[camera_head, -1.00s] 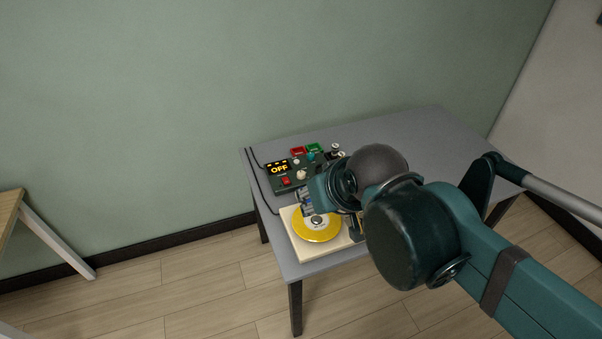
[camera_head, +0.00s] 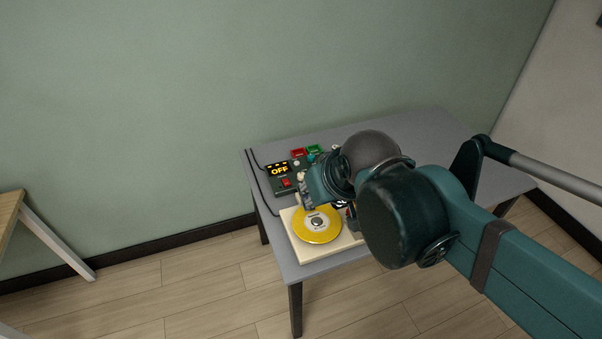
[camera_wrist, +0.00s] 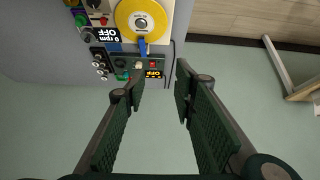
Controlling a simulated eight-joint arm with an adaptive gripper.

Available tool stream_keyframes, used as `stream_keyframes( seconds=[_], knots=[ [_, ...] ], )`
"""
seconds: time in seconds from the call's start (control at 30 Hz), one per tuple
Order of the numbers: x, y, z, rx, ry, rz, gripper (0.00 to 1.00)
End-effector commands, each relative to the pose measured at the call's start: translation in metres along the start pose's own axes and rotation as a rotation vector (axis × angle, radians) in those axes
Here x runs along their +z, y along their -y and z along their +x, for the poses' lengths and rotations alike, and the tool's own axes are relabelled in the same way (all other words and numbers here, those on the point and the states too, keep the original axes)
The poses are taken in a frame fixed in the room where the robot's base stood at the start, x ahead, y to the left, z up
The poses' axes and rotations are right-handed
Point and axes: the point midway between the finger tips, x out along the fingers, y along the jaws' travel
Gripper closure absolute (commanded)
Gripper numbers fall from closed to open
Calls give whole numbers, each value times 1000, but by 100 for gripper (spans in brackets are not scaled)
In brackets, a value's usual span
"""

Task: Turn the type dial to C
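The dark green control box (camera_head: 280,186) stands at the back left of the grey table, its display (camera_head: 279,170) reading OFF. I cannot tell which knob is the type dial; no letters are legible. My gripper (camera_wrist: 159,72) is open, fingers apart and nothing between them. Its left fingertip appears close to the pale knob; contact cannot be told. In the head view my wrist hides part of the box.
A cream unit with a yellow disc (camera_head: 317,223) stands in front of the box. Cables run along the table's left edge. The table's back right (camera_head: 425,125) is clear.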

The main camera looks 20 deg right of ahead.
Motion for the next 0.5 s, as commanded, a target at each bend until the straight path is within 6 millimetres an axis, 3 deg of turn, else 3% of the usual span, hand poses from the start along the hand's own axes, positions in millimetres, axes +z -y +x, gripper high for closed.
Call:
stream_keyframes(
  seconds=[0.5],
  knots=[
    [-59, -12, 28, 7, 97, -103, 73]
  ],
)
